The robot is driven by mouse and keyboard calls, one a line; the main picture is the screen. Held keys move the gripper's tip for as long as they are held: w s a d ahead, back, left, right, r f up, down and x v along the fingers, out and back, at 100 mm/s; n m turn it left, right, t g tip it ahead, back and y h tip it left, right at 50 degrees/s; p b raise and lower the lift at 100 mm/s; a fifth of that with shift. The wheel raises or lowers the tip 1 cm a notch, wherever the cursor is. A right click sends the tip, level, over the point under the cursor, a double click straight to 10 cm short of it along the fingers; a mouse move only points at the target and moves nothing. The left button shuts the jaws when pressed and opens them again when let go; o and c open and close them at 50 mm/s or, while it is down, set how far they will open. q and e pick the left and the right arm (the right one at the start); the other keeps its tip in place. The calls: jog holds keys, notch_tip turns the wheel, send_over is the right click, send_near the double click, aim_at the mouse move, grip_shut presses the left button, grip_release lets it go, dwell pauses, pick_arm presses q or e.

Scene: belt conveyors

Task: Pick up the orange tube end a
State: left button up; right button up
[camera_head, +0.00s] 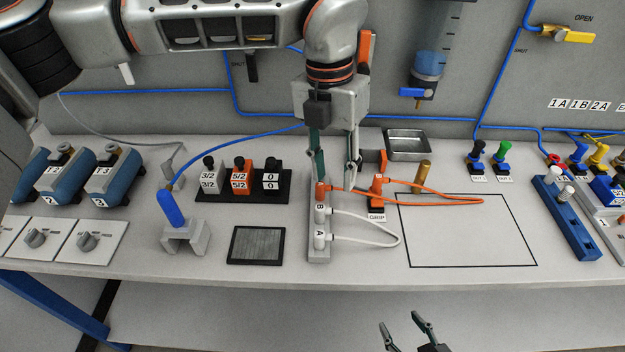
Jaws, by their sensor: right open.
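The orange tube (440,198) runs in a loop across the bench. One orange end (321,190) sits at the top of a narrow grey holder (318,256). The other end is at the orange fitting (377,186) labelled GRIP. Which end is "a" I cannot tell. My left gripper (336,184) points down over the holder's top with its fingers apart. Its left finger is close to the orange end at the holder; whether they touch I cannot tell. My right gripper (401,320) is open and empty at the bottom edge, in front of the bench.
A white tube (396,240) loops from the holder's lower ports A and B. A labelled valve rack (282,191), a metal tray (408,145) and a brass post (423,175) stand nearby. The outlined rectangle is mostly clear.

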aim_at(320, 184)
pick_arm(q)
jog(key=w+a, duration=0.1)
jog(key=w+a+r, duration=0.1)
jog(key=shift+w+a+n+t+y, duration=0.25)
jog(key=shift+w+n+t+y, duration=0.05)
jog(key=shift+n+t+y, duration=0.1)
jog(key=shift+a+f, duration=0.15)
jog(key=shift+f, duration=0.15)
jog(key=f, duration=0.6)
jog(key=shift+s+d, duration=0.25)
jog(key=shift+d, duration=0.05)
jog(key=shift+f, duration=0.5)
grip_shut()
